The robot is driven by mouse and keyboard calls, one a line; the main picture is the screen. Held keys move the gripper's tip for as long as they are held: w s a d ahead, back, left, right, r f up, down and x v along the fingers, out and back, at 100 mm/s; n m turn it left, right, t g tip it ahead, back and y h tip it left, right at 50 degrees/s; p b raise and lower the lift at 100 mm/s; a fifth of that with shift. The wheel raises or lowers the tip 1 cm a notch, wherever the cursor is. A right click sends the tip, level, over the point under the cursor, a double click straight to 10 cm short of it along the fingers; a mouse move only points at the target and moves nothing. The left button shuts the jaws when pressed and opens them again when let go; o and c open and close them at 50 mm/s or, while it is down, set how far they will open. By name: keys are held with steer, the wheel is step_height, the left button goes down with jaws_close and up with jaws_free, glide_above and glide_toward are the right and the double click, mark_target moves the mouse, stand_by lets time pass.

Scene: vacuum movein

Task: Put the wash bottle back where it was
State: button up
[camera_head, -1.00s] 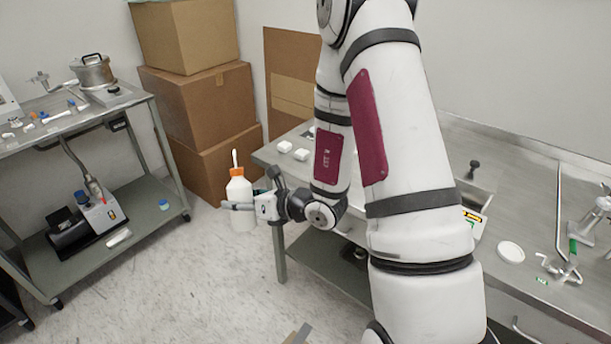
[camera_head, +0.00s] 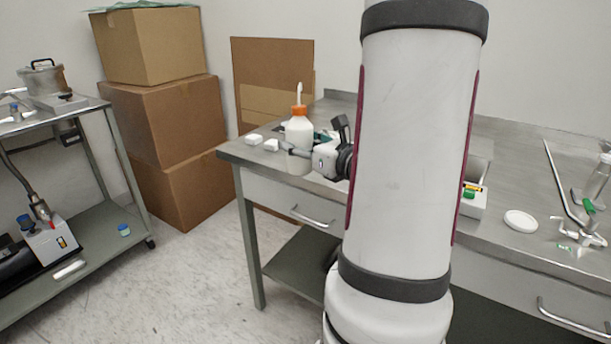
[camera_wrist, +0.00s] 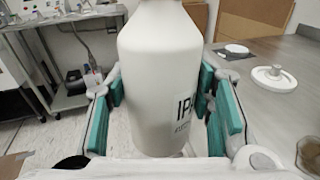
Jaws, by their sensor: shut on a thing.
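The wash bottle (camera_head: 299,134) is white with an orange cap and a pale spout, and it is upright. My gripper (camera_head: 306,154) is shut around its body. In the head view the bottle shows in front of the left end of the steel bench (camera_head: 262,165); I cannot tell whether its base is over the top. In the wrist view the bottle (camera_wrist: 158,80) fills the middle, between teal finger pads, with part of a black label showing. There its base appears beside the bench edge, with floor visible to the left. My arm hides the middle of the bench.
A white round lid (camera_head: 520,221), a yellow-labelled device (camera_head: 473,199) and clamp stands (camera_head: 578,236) are on the right. Stacked cardboard boxes (camera_head: 160,110) stand behind. A steel cart (camera_head: 105,222) is at the left.

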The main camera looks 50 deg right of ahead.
steer(key=s+d+h+b, duration=0.2)
steer(key=s+d+b, duration=0.1)
steer(key=s, duration=0.2)
steer(key=shift+m, duration=0.4)
steer(key=shift+w+d+f+b, duration=0.5)
steer(key=shift+w+d+f, duration=0.25)
steer(key=shift+w+d, duration=1.15)
steer(key=shift+w+d+f+b, duration=0.55)
steer(key=shift+w+d+f, duration=0.25)
steer(key=shift+w+d, duration=1.05)
steer(key=shift+w+d+f+b, duration=0.5)
steer(key=shift+w+d+f, duration=0.25)
steer(key=shift+w+d, duration=1.15)
steer(key=shift+w+a+f, duration=0.1)
steer(key=shift+w+a, duration=0.05)
steer(key=shift+a, duration=0.05)
steer(key=shift+f, duration=0.15)
steer(key=o, duration=0.7)
steer(key=shift+c, duration=0.2)
steer(key=shift+o, duration=0.5)
